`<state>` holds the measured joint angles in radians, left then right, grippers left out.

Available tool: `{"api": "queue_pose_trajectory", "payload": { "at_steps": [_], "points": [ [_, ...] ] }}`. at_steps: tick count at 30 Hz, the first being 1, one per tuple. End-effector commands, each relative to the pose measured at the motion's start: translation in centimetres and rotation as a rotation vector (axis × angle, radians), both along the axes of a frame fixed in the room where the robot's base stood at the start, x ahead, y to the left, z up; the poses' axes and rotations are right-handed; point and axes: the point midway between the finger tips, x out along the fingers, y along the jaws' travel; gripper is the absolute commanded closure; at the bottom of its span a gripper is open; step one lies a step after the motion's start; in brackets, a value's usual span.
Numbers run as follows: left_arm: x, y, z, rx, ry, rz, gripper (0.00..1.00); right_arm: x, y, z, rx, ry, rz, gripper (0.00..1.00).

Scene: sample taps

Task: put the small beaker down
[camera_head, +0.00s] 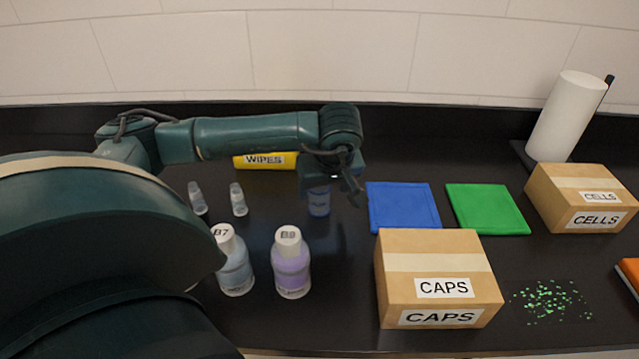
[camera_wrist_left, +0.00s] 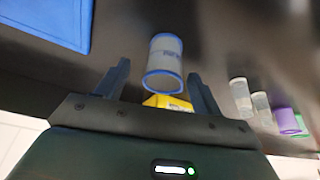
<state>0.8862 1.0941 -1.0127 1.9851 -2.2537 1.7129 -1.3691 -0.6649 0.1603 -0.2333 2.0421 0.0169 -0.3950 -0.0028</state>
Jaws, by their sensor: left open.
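The small beaker (camera_head: 319,202) is a clear cup with a blue rim and blue print, standing on the black bench below my left gripper (camera_head: 340,192) in the head view. In the left wrist view the beaker (camera_wrist_left: 164,62) is in front of and between the two spread fingers, with its blue rim towards the camera. The left gripper (camera_wrist_left: 155,85) is open, and I see a gap between each finger and the beaker. Part of the beaker's top is hidden by the gripper in the head view. My right gripper does not show.
A blue mat (camera_head: 403,206) and a green mat (camera_head: 487,209) lie to the right. A CAPS box (camera_head: 437,262) stands in front of them. Two bottles, B7 (camera_head: 234,262) and B8 (camera_head: 291,265), and two small vials (camera_head: 238,200) stand left. The yellow WIPES pack (camera_head: 265,161) lies behind.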

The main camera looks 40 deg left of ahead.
Motion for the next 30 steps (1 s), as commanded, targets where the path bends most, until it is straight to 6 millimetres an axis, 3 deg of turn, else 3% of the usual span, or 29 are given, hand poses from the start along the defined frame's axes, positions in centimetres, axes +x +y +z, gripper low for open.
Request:
{"api": "queue_pose_trajectory", "payload": {
  "at_steps": [4, 9, 17, 30],
  "points": [
    [-0.1, 1.2, -1.9, 0.003, 0.007, 0.003, 0.33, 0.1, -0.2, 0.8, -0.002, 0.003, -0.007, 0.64],
    [0.4, 1.8, -3.8, 0.001, 0.004, 0.001, 0.33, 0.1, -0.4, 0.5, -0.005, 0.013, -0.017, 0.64],
    [0.5, 1.9, -4.2, 0.0, 0.002, -0.001, 0.33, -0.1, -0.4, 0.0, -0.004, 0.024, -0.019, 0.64],
    [0.5, 1.9, -4.1, 0.0, 0.001, 0.0, 0.67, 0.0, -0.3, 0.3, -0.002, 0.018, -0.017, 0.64]
  ]
}}
